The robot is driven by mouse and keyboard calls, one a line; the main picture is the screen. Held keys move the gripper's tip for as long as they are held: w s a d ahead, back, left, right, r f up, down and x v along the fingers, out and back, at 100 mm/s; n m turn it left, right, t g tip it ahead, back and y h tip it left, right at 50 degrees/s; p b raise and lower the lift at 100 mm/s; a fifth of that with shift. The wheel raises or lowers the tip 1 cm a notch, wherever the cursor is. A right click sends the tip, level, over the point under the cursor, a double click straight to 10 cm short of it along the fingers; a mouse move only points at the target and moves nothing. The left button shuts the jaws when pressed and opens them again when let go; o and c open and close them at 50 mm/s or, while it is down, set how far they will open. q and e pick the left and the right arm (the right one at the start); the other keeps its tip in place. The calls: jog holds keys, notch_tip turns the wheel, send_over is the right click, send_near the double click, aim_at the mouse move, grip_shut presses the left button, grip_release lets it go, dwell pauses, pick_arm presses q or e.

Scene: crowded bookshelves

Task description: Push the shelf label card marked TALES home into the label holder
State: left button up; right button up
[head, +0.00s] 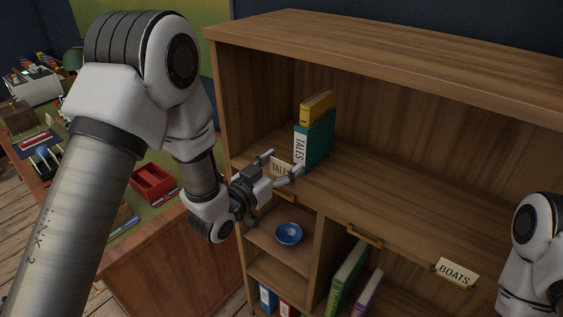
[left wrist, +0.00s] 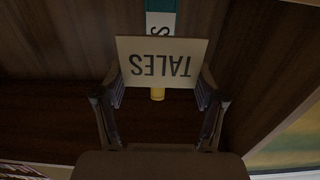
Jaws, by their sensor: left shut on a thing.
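The cream TALES card (head: 280,168) is held between the fingers of my left gripper (head: 285,163), in front of the upper shelf's front edge. In the left wrist view the card (left wrist: 160,62) appears upside down, with a finger at each side. A brass label holder (head: 284,196) sits on the shelf edge just below the gripper in the head view. The card looks apart from it, above it. The holder is not seen in the left wrist view. My right arm shows at the right edge, but its gripper is out of view.
A teal book marked TALES (head: 316,143) and a yellow book (head: 318,106) stand on the upper shelf behind the card. Another brass holder (head: 365,237) and a BOATS card (head: 456,272) are farther right. A blue bowl (head: 289,233) sits in the cubby below. The shelf's right is clear.

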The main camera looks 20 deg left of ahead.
pick_arm(q)
notch_tip(320, 180, down, 2)
jog(key=shift+b, duration=0.5)
jog(key=shift+b, duration=0.3)
dwell(1.0)
jog(key=shift+f+b, duration=1.25)
jog(key=shift+f, duration=0.15)
jog(key=o, duration=1.2)
jog(key=v, duration=0.7)
jog(key=shift+s+a, duration=0.1)
jog(key=shift+s, duration=0.15)
